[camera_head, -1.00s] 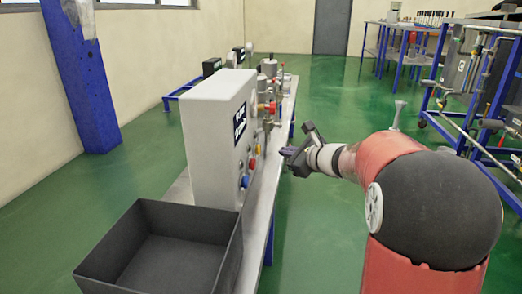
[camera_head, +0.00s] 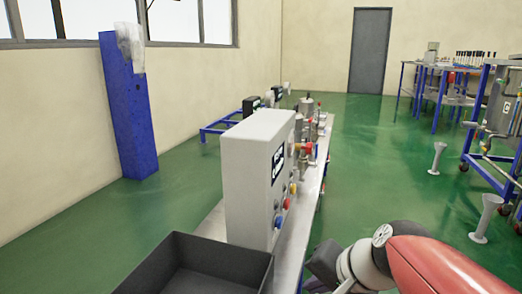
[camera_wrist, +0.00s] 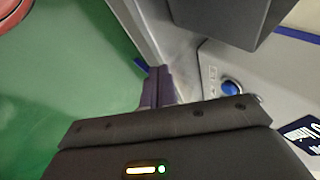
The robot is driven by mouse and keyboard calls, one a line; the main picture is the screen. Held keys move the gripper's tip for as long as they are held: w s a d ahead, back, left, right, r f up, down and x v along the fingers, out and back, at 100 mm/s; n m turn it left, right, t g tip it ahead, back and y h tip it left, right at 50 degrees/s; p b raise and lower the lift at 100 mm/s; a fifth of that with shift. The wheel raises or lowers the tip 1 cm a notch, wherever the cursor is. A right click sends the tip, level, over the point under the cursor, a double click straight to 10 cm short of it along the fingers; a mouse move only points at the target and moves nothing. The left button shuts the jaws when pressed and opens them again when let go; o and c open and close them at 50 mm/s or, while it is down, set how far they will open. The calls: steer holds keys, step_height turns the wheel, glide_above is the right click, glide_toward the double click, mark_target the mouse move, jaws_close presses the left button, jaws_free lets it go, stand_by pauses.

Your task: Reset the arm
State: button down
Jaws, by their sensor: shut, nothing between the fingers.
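My arm (camera_head: 415,265) is red with a grey wrist and sits at the lower right of the head view. My gripper (camera_wrist: 158,88) shows in the wrist view as two dark purple fingers, shut together with nothing between them. In the head view only part of its dark body shows, at the bottom edge, and its fingertips are not clear there. It is to the right of the bench and the grey control box (camera_head: 255,180). In the wrist view the box's panel with a blue button (camera_wrist: 229,88) is to the right of the fingers.
A black bin (camera_head: 185,270) stands at the near end of the bench, and it also shows at the top of the wrist view (camera_wrist: 215,20). Valves and fittings (camera_head: 308,135) stand behind the box. A blue-framed rack (camera_head: 492,120) stands at far right.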

steer(key=s+d+f+n+h, duration=0.35)
steer(key=s+d+n, duration=0.2)
steer(key=s, duration=0.35)
step_height(320, 180, up, 13)
steer(key=n+h+p, duration=0.1)
steer(key=p, duration=1.1)
steer(key=shift+a+p, duration=0.15)
steer(key=shift+p, duration=0.15)
